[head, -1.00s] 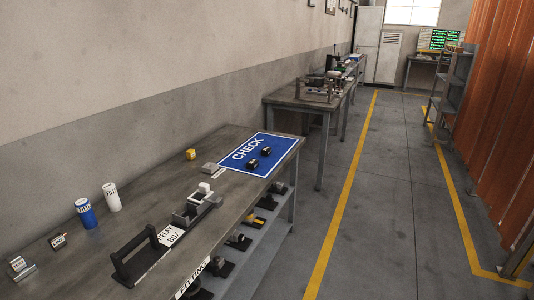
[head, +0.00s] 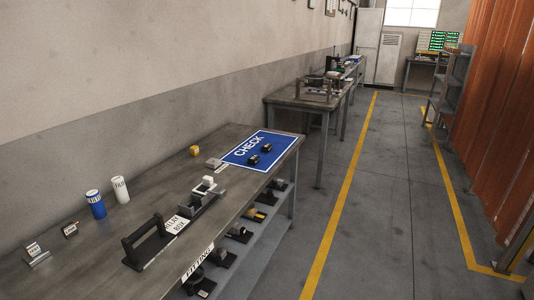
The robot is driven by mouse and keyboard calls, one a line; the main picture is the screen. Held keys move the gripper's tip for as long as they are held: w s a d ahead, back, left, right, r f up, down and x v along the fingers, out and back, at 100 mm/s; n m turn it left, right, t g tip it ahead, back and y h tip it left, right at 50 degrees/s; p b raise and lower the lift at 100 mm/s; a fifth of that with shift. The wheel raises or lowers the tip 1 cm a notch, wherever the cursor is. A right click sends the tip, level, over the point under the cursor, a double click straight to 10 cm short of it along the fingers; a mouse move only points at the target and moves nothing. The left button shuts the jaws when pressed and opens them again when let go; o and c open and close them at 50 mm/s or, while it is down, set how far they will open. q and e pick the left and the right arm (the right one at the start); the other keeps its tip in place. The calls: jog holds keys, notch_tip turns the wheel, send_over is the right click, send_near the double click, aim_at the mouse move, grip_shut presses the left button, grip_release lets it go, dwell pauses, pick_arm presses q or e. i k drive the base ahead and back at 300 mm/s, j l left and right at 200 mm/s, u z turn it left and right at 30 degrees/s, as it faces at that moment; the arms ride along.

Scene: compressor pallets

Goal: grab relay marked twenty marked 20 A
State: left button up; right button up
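No marking of 20 A is readable on anything in the head view. Two small dark blocks (head: 253,160) and (head: 267,148), possibly relays, lie on the blue CHECK mat (head: 240,158) at the far end of the near bench. A dark tray labelled RELAY BOX (head: 148,256) sits on the bench's front part. A grey holder (head: 196,206) with a white block (head: 208,182) stands just beyond it. A small yellow block (head: 195,150) sits near the wall. Neither of my grippers is in view.
A blue can (head: 96,204) and a white can (head: 120,190) stand near the wall. Small labelled items (head: 70,229) and (head: 36,254) lie at left. The bench's lower shelf (head: 255,238) holds several dark parts. The aisle (head: 390,200) between yellow lines is clear.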

aim_at(266, 148)
jog(key=k+u, duration=0.3)
jog(key=k+j+u, duration=0.1)
jog(key=u, duration=0.15)
jog(key=l+u, duration=0.1)
jog(key=u, duration=1.25)
jog(key=i+l, duration=0.1)
jog(key=l, duration=0.6)
jog(key=i+l, duration=0.1)
jog(key=l, duration=0.6)
jog(key=i+l, duration=0.1)
jog(key=l, duration=0.65)
jog(key=i+l, duration=0.1)
jog(key=l, duration=0.6)
jog(key=i+l+u, duration=0.1)
jog(key=l, duration=0.6)
jog(key=i+l, duration=0.1)
jog(key=l, duration=0.6)
